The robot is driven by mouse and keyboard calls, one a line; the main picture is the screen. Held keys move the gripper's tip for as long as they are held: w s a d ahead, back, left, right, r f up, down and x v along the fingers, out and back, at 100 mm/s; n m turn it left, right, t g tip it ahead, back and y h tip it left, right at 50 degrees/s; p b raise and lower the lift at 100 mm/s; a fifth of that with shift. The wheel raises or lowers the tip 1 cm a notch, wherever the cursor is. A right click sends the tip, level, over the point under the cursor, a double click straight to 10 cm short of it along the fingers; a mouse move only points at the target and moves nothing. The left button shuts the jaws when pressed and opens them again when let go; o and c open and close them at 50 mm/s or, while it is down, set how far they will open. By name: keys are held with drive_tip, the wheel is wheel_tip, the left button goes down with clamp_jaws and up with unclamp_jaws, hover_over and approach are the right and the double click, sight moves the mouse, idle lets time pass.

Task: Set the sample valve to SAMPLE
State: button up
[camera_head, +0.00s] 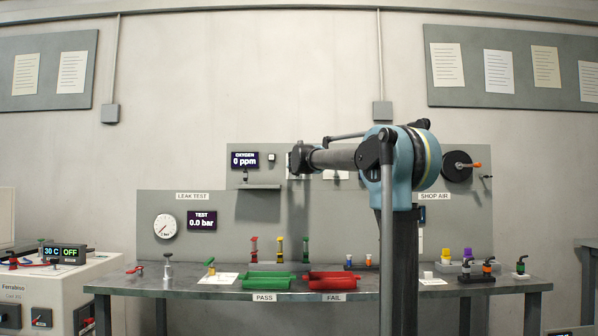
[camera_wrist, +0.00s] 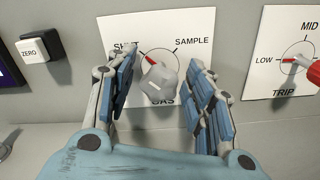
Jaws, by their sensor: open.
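The sample valve is a grey knob (camera_wrist: 159,82) on a white label plate (camera_wrist: 117,32) in the wrist view. Its red pointer is turned up-left toward SHUT. SAMPLE is printed at the upper right, and a partly hidden label ending in GAS is below. My gripper (camera_wrist: 161,72) is open, with one finger on each side of the knob. I cannot tell whether either finger touches it. In the head view my gripper (camera_head: 299,160) is at the upper wall panel, and the valve is hidden behind it.
A ZERO button (camera_wrist: 40,46) is left of the valve plate, and a TRIP selector (camera_wrist: 303,61) with a red pointer at LOW is to its right. An oxygen display (camera_head: 245,160) reads 0 ppm. The bench (camera_head: 190,291) below holds red and green trays and several fittings.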

drive_tip(key=c, duration=1.1)
drive_tip(key=shift+m, duration=0.3)
drive_tip(key=m, duration=0.3)
drive_tip(key=shift+m, duration=0.3)
drive_tip(key=m, duration=0.4)
drive_tip(key=shift+m, duration=0.3)
drive_tip(key=m, duration=0.4)
drive_tip(key=shift+m, duration=0.3)
drive_tip(key=shift+s+f+m, duration=0.1)
drive_tip(key=shift+m, duration=2.1)
